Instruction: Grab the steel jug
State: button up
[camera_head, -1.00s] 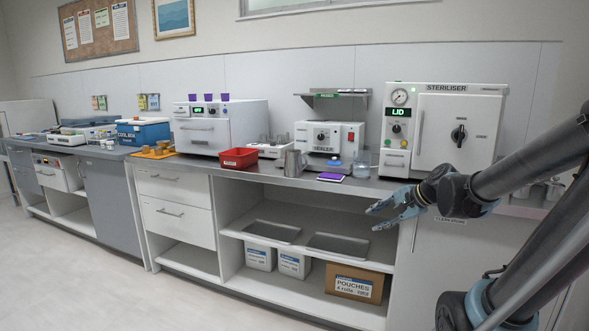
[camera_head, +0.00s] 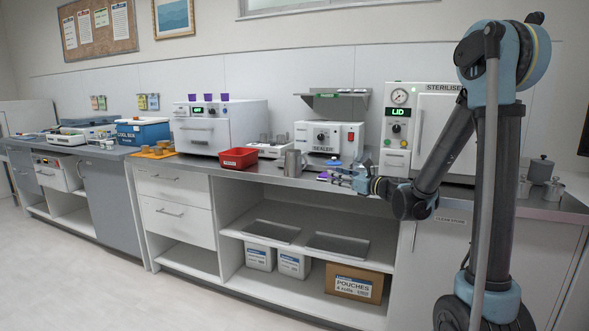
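The steel jug (camera_head: 293,163) stands upright on the counter, between the red tray and the sealer, near the front edge. My gripper (camera_head: 333,177) is over the counter's front edge, to the right of the jug and apart from it. Its fingers point left towards the jug and look spread, with nothing between them. The gripper partly covers a purple item on the counter.
A red tray (camera_head: 239,158) is left of the jug, and the sealer (camera_head: 329,138) stands behind it to the right. The steriliser (camera_head: 398,125) is partly behind my arm. Lidded metal canisters (camera_head: 540,170) stand at the counter's right end. Open shelves (camera_head: 300,238) are below.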

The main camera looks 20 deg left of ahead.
send_near(305, 166)
jog(key=x, duration=0.5)
jog(key=shift+w+x, duration=0.25)
jog(key=shift+x, duration=2.45)
jog(key=shift+d+f, duration=0.15)
grip_shut()
